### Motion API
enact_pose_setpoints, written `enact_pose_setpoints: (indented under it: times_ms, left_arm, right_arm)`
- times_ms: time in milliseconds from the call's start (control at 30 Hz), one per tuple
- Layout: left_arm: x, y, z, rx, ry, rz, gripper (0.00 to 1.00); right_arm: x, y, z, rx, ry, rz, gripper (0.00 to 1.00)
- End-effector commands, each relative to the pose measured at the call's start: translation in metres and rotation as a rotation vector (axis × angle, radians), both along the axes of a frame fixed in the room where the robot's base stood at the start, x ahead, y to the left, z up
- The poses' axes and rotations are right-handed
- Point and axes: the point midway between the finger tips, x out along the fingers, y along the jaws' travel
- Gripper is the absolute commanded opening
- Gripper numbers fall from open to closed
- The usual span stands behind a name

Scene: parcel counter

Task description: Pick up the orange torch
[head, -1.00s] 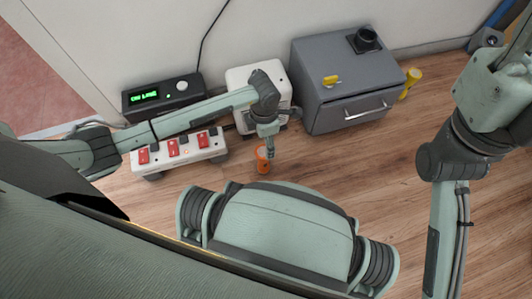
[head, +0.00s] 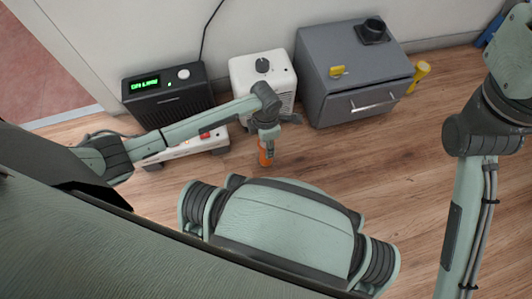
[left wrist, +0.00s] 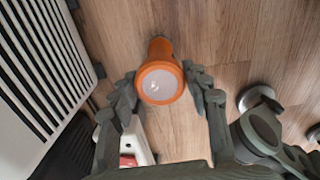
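The orange torch (head: 265,154) is on the wooden surface below my left gripper (head: 266,132) in the head view, with its upper part partly hidden by the gripper. In the left wrist view the torch (left wrist: 160,75) shows its round pale lens towards the camera and its orange body leading away. The fingers of my left gripper (left wrist: 165,88) are spread on either side of the torch, with a gap on the right; contact on the left is unclear. My right arm comes in at the right of the head view, but its gripper is out of frame.
Behind the torch stand a black box with a green display (head: 166,92), a white heater-like box (head: 262,72) and a grey cabinet (head: 350,80). A power strip (head: 190,148) lies left, partly under my left arm. A yellow torch-like object (head: 420,72) is right of the cabinet. The right floor is clear.

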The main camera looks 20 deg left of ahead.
Motion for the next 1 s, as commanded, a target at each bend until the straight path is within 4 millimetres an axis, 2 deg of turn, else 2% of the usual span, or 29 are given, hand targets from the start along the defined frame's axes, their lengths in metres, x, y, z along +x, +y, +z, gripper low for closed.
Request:
enact_pose_setpoints:
  times_ms: [33,333,767,867,1000]
  left_arm:
    - [0.000,0.000,0.000,0.000,0.000,0.000,0.38]
    - [0.000,0.000,0.000,0.000,0.000,0.000,0.00]
    - [0.001,0.000,0.004,0.000,-0.001,0.000,0.00]
    - [0.001,0.001,0.012,0.001,-0.001,0.000,0.00]
    - [0.002,0.000,0.034,0.000,-0.004,-0.001,0.00]
  right_arm:
    - [0.000,0.000,0.000,0.000,0.000,0.000,0.40]
    - [0.000,0.000,-0.001,0.000,0.001,0.000,0.40]
    - [0.000,0.000,0.001,0.001,0.001,0.000,0.40]
    - [-0.001,0.000,0.005,0.002,0.000,0.001,0.40]
    - [-0.003,-0.002,0.007,0.022,0.017,0.002,0.40]
